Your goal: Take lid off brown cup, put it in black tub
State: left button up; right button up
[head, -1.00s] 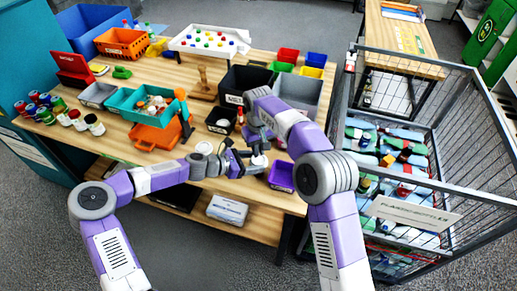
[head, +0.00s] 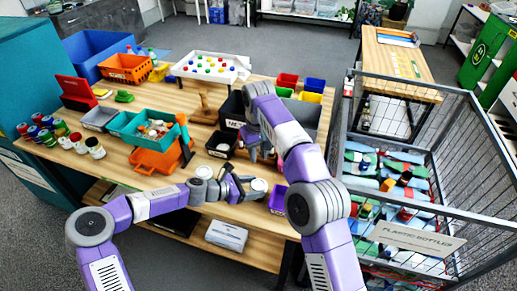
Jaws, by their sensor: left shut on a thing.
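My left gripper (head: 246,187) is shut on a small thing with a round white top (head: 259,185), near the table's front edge. This thing may be the cup; its brown body is hidden or too small to make out, and I cannot tell whether a separate lid is on it. My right gripper (head: 262,153) is above and behind it, apart from it, partly hidden by my own arm; its fingers are too small to judge. A small black tub (head: 209,150) with a white round thing inside stands left of my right gripper. A larger black bin with a label (head: 232,123) stands behind.
A purple bin (head: 276,203) sits at the front right table corner. A teal tray (head: 125,127) and an orange bin (head: 150,163) stand left of the tub. A wire cage (head: 450,190) of bottles stands right of the table. Several jars (head: 95,148) stand far left.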

jog(key=shift+r, duration=1)
pick_arm(q)
jog(key=o, duration=1.6)
jog(key=shift+a, duration=0.1)
